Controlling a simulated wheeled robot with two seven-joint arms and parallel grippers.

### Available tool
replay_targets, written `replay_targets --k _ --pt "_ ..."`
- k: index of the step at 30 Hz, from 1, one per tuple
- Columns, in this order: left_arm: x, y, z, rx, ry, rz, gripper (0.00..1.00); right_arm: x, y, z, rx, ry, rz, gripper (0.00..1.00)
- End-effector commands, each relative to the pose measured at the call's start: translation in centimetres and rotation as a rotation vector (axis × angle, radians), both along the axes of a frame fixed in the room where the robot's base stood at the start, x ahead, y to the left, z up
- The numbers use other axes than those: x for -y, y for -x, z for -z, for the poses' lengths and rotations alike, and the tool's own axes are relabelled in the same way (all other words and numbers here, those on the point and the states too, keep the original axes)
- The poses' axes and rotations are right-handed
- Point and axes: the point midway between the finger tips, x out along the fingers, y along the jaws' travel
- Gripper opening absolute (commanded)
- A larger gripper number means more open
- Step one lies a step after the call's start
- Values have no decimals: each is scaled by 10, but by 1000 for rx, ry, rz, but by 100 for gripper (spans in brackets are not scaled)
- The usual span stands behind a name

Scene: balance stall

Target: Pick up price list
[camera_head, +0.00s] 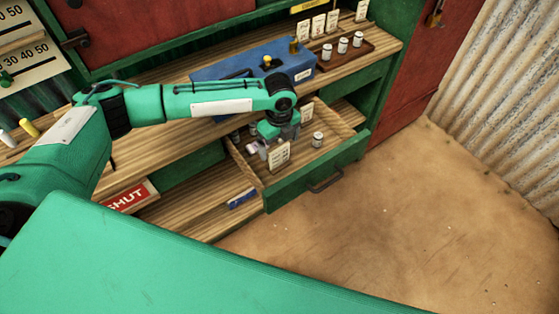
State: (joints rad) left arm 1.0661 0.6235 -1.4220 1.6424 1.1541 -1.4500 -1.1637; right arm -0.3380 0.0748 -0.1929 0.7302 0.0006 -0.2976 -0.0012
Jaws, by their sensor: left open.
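A small cream card with lines of print (279,156), which looks like a price list, stands in the open drawer (320,172) near its front left. My left gripper (268,146) reaches down into the drawer from above, right at the card's upper left. Its jaws are open. I cannot tell whether a finger touches the card. Another similar card (307,112) stands farther back in the drawer, partly behind the gripper. My right gripper is not in view.
A small white jar (317,140) stands in the drawer, right of the gripper. A blue box (235,68) sits on the counter behind my arm. More cards and a tray with jars (343,47) stand at the back right. A SHUT sign (128,198) is low on the left.

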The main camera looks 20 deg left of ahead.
Motion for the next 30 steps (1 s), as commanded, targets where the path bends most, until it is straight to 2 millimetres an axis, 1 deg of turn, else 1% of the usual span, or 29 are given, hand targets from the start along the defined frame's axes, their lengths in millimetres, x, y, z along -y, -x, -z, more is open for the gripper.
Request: replay_targets --k 1,7,10,13,16,19,24,25,26,30 --pt "0 1 6 -2 -1 0 94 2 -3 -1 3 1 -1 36" --pt "0 1 18 0 -1 0 94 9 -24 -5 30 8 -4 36" --pt "0 2 33 -1 -2 0 94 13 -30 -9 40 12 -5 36" --pt "1 3 49 -2 -1 0 94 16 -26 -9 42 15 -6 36" --pt "1 3 59 -1 -1 0 94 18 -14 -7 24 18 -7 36" --pt "1 2 64 1 -1 0 94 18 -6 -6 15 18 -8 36" --pt "1 3 64 1 0 0 94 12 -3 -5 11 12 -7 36" --pt "1 3 64 1 -1 0 92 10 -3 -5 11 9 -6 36" --pt "1 3 64 1 -1 0 86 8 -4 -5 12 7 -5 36" --pt "1 3 64 1 -1 0 58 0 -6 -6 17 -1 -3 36"
